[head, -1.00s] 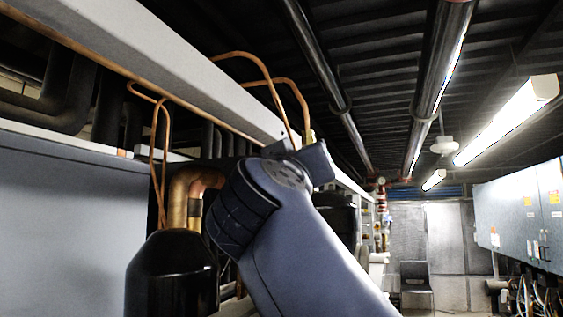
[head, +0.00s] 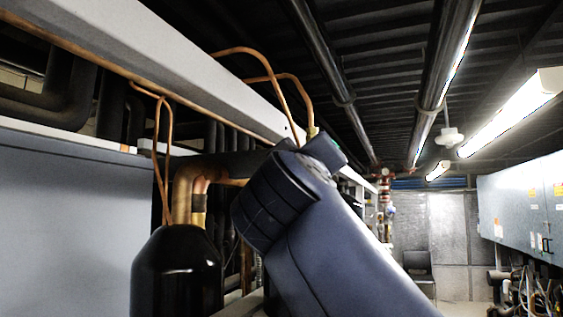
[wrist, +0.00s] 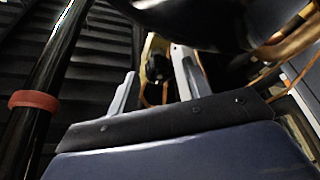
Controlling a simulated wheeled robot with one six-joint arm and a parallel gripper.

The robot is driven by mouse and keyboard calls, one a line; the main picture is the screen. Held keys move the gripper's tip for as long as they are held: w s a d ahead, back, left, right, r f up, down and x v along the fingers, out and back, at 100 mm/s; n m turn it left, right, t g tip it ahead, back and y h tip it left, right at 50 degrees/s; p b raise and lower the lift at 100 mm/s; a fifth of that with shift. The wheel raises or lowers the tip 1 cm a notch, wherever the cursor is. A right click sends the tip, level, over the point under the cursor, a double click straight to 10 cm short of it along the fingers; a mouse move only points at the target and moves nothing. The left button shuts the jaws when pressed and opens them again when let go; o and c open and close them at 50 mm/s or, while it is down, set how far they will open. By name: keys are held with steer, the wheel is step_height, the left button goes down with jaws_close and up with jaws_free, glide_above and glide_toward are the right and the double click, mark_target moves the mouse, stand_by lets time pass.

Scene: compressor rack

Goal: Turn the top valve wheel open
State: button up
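I cannot clearly make out the top valve wheel in either view. Small red fittings (head: 384,187) sit on the pipework far down the aisle in the head view, too small to tell whether one is a wheel. My gripper (wrist: 155,62) shows in the wrist view as two light grey fingers standing apart, with nothing visibly held between them. A dark, glossy rounded shape (wrist: 190,14) fills the top of that view beyond the fingers; I cannot tell what it is. In the head view my arm hides my gripper.
A black compressor shell (head: 177,275) with copper pipes (head: 186,190) stands left of my arm. A long grey beam (head: 150,50) runs above it. A grey cabinet (head: 60,220) is at left, wall boxes (head: 520,205) at right. A red-banded pipe (wrist: 35,100) shows in the wrist view.

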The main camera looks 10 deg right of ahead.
stand_by(0.3)
steer(key=shift+b+v, duration=2.6)
steer(key=shift+v, duration=2.8)
steer(key=shift+w, duration=0.1)
steer(key=shift+p+x, duration=2.3)
steer(key=shift+x, duration=2.3)
steer(key=shift+w+d+r, duration=0.2)
steer(key=shift+w, duration=0.25)
steer(key=shift+s, duration=0.1)
